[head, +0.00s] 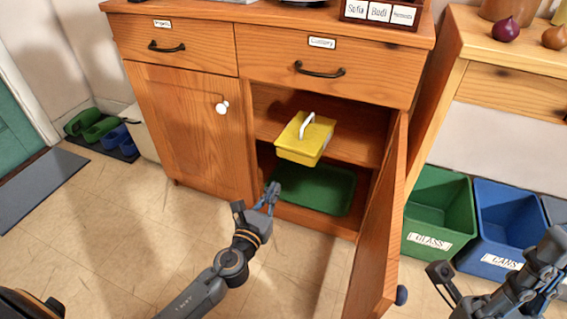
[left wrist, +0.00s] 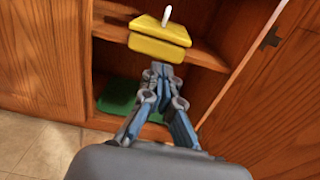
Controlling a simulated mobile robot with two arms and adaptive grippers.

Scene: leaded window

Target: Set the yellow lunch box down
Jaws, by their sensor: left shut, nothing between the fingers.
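The yellow lunch box (head: 300,142) with a white handle rests on the middle shelf (head: 345,150) of the open cabinet, at the shelf's front edge. It also shows in the left wrist view (left wrist: 158,45), upright, with its handle on top. My left gripper (head: 272,190) is shut and empty, below and in front of the box, apart from it in the head view. In the left wrist view its fingertips (left wrist: 160,72) appear just under the box's front. My right gripper (head: 552,242) is at the lower right, far from the box; its finger opening is unclear.
A green tray (head: 315,190) lies on the cabinet floor below the shelf. The cabinet door (head: 378,235) stands open on the right. Green (head: 437,205) and blue (head: 507,215) bins stand beyond it.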

